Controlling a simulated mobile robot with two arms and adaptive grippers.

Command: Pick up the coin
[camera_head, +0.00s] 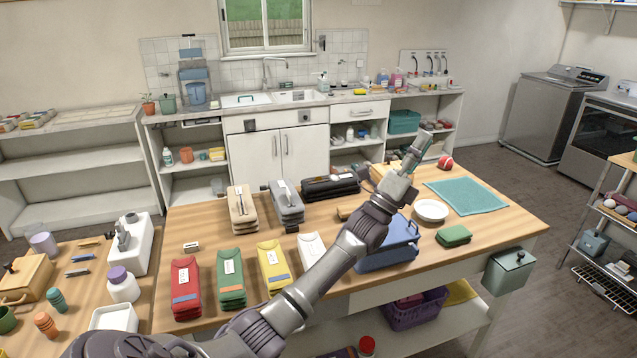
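I cannot make out a coin anywhere in this view. My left arm reaches from the bottom left across the wooden table (330,228). My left gripper (415,150) is raised above the far right part of the table, with its fingers pointing up and away. It is seen nearly edge-on, so I cannot tell whether it is open or shut. No held object can be made out. My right gripper is not in view.
Red (186,288), green (231,283) and yellow (273,268) folded stacks lie along the front. A blue container (390,250) stands partly behind my arm. A white bowl (431,211), teal cloth (466,195) and red ball (445,162) are at right. A washer (545,115) stands beyond.

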